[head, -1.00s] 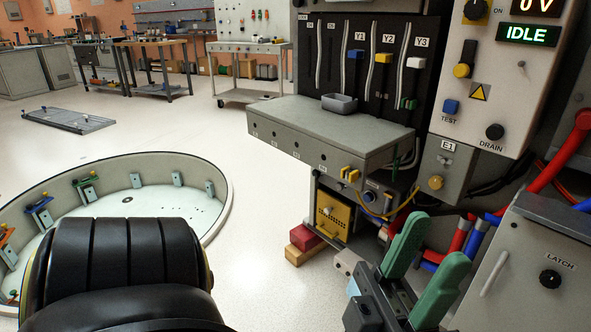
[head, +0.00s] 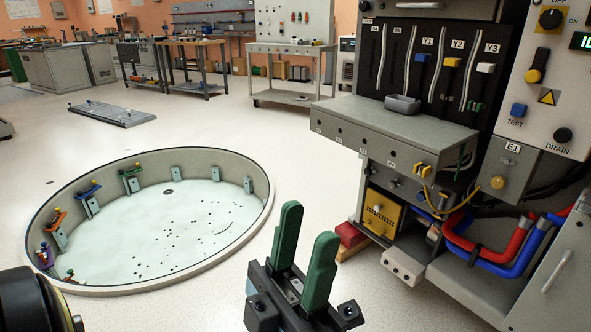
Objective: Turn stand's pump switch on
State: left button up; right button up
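The stand (head: 405,130) is at the right, with a grey shelf and a dark panel marked Y1, Y2 and Y3. Its pale control panel (head: 556,95) carries a black OFF/ON knob (head: 551,18), a yellow-and-black switch (head: 535,66), a blue TEST button (head: 518,110) and a black DRAIN knob (head: 563,135). I cannot read a pump label on any of them.
Red hoses (head: 519,244) and blue hoses (head: 538,240) bulge from the stand's lower right. A red block (head: 350,236) lies at its foot. A round, low-walled pit (head: 190,262) lies at the left.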

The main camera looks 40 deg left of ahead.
aim_at(368, 172)
jog(key=u, duration=0.8)
jog(key=i, duration=0.45)
jog(key=u, duration=0.45)
jog(key=k, duration=0.5)
jog(key=u, duration=1.25)
jog(key=i, duration=1.3)
jog(key=z, duration=0.95)
jog(key=i, duration=0.8)
jog(key=z, duration=0.85)
jog(key=i, duration=0.5)
jog(key=u, duration=0.05)
